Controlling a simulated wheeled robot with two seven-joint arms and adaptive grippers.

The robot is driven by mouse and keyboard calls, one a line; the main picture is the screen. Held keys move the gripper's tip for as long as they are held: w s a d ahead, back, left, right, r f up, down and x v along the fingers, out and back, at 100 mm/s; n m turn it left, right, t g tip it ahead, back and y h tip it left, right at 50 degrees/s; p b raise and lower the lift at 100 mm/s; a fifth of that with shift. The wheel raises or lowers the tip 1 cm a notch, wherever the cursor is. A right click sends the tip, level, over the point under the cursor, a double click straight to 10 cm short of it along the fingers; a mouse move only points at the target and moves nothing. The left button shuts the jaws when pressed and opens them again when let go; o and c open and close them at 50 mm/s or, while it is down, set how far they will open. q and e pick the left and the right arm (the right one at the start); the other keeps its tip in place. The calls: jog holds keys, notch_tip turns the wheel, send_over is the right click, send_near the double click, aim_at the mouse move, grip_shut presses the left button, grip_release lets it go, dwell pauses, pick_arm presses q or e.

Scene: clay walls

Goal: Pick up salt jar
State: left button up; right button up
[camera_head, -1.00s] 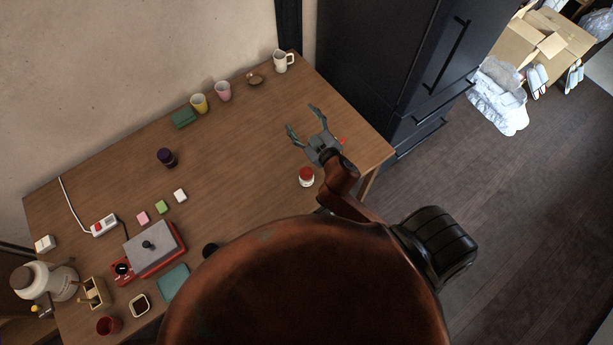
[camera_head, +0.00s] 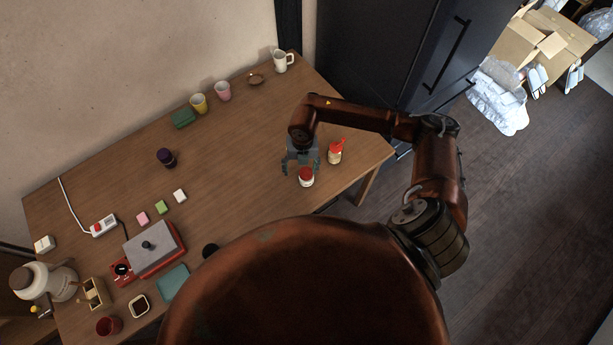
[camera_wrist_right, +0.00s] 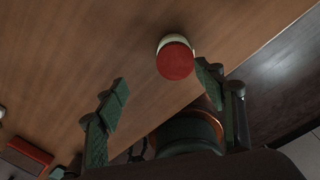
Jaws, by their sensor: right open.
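A small white jar with a red lid (camera_head: 306,177), which I take to be the salt jar, stands upright near the table's front edge; its label is too small to read. My right gripper (camera_head: 301,168) is open and points toward it. In the right wrist view the red lid (camera_wrist_right: 175,60) shows just ahead of the open fingertips (camera_wrist_right: 163,77), nearer the right finger. Nothing is held. My left gripper is not in view.
A second bottle with a red top (camera_head: 335,153) stands close on the right of the gripper. The wooden table (camera_head: 235,150) is clear to the left of the jar. Cups, including a pink one (camera_head: 223,91), line the back. A dark cabinet (camera_head: 365,60) stands beyond the right edge.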

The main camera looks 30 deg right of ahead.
aim_at(306, 176)
jog(key=shift+d+f+h, duration=0.3)
jog(key=shift+d+f, duration=0.65)
jog(key=shift+f, duration=0.15)
notch_tip(306, 176, down, 6)
jog(key=shift+s+d+r, duration=0.1)
jog(key=shift+s+r, duration=0.05)
jog(key=shift+c, duration=0.3)
jog(key=c, duration=1.3)
